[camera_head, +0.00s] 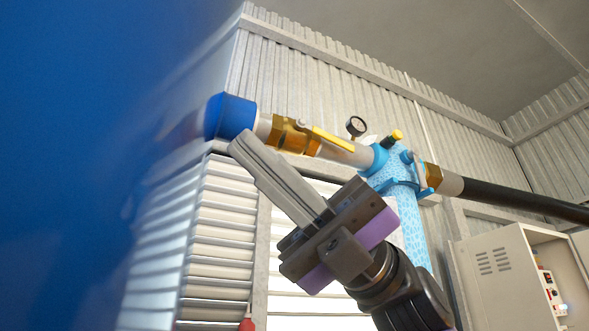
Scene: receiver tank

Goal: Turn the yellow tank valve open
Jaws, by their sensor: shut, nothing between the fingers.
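The yellow valve lever (333,139) sits on a brass valve body (287,134) in the pipe, in the upper middle of the head view. The lever is a flat bar lying roughly along the pipe, pointing right toward the blue fitting. My gripper (243,146) comes up from the lower right. Its long grey fingers are shut and empty. In the picture the fingertips are left of the lever and just below the blue pipe stub; I cannot tell whether they touch anything.
A large blue tank (75,160) fills the left, with a blue stub (230,116) joining the pipe. A pressure gauge (356,126), light-blue fitting (400,180) and black hose (520,202) continue right. An open grey cabinet (495,265) stands lower right. Shutters lie behind.

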